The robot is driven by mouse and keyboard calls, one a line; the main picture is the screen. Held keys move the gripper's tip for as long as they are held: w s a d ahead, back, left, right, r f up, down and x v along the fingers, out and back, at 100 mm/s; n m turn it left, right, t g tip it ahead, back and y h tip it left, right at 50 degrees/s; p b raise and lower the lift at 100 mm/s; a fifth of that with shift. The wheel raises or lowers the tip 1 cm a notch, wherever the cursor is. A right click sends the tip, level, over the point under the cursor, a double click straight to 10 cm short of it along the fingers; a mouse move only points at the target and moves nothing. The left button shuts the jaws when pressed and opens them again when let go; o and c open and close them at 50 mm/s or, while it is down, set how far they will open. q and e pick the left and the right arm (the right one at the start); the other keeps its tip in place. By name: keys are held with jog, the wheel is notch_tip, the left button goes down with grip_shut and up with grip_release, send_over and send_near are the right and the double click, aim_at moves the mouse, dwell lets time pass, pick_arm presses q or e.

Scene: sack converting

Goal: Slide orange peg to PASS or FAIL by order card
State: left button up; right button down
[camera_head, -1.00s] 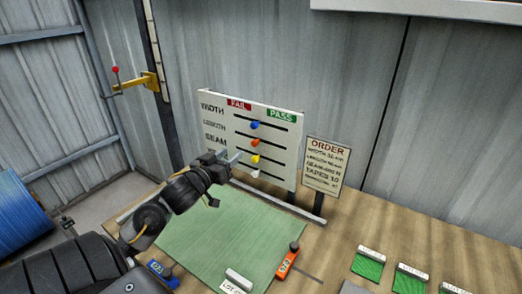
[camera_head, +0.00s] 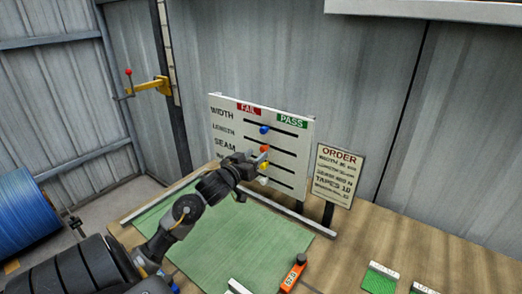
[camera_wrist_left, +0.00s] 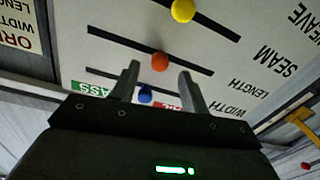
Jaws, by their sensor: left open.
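The white gauge board (camera_head: 225,165) stands upright at the back of the bench, with FAIL in red at upper left and PASS in green at upper right. The orange peg (camera_head: 264,148) sits in the second slot, near mid-slot, below the blue peg (camera_head: 264,129) and above the yellow peg (camera_head: 265,165). My left gripper (camera_head: 263,157) is open in front of the board. In the left wrist view, upside down, the orange peg (camera_wrist_left: 160,61) appears between its fingertips (camera_wrist_left: 159,74); contact cannot be told. The order card (camera_head: 337,176) stands right of the board, its print mostly too small to read.
A green mat (camera_head: 215,235) covers the bench below the board. An orange tool (camera_head: 293,273) lies at its right front. A green swatch (camera_head: 380,278) lies further right. A blue drum (camera_head: 30,215) stands at far left. A metal rail runs below the board.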

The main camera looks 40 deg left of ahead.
aim_at(262, 150)
pick_arm(q)
jog(key=shift+w+a, duration=0.15)
jog(key=shift+w, duration=0.75)
jog(key=shift+w+a, duration=0.15)
jog(key=shift+w, duration=0.7)
jog(key=shift+p, duration=0.3)
grip_shut()
